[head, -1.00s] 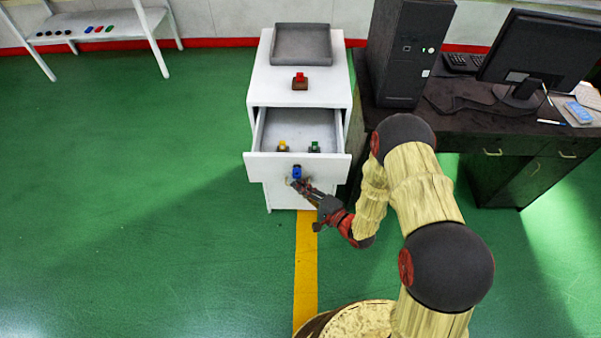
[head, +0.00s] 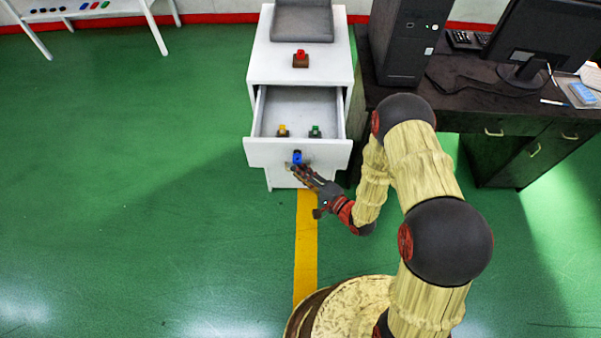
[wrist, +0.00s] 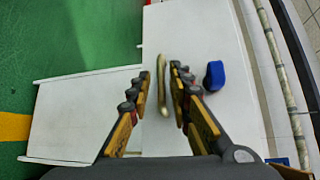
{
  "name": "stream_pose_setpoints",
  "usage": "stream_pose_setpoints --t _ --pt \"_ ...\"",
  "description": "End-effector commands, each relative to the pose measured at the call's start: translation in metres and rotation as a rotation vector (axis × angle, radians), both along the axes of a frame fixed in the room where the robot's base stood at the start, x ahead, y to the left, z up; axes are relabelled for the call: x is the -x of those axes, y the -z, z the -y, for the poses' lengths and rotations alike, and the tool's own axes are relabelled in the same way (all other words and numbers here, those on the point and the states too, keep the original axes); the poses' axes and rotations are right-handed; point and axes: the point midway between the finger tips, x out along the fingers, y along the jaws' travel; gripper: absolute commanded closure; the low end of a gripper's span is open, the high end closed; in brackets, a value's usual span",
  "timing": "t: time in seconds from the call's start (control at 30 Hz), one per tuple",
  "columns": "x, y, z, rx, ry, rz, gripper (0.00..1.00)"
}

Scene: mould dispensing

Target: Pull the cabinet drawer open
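The white cabinet (head: 262,70) has its drawer (head: 270,153) pulled well out, with its inside showing from above. A pale gold handle (wrist: 163,85) shows upright on the drawer front in the wrist view. My gripper (wrist: 163,76) has its two fingers on either side of this handle, with a visible gap on each side. In the head view my gripper (head: 298,170) is at the middle of the drawer front and hides the handle. A blue piece (wrist: 213,75) is beside the right finger; it also shows in the head view (head: 297,157).
A yellow piece (head: 283,131) and a green piece (head: 314,131) are inside the drawer. A red piece (head: 300,58) and a grey tray (head: 302,22) are on the cabinet top.

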Motion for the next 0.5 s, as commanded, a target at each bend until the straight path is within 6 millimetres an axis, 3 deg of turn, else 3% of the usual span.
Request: stream_pose_setpoints --t 0.37,0.5 --pt "0.000 -0.001 0.001 -0.001 0.000 0.002 0.74" --pt "0.008 -0.002 0.010 0.000 0.003 0.001 0.74"
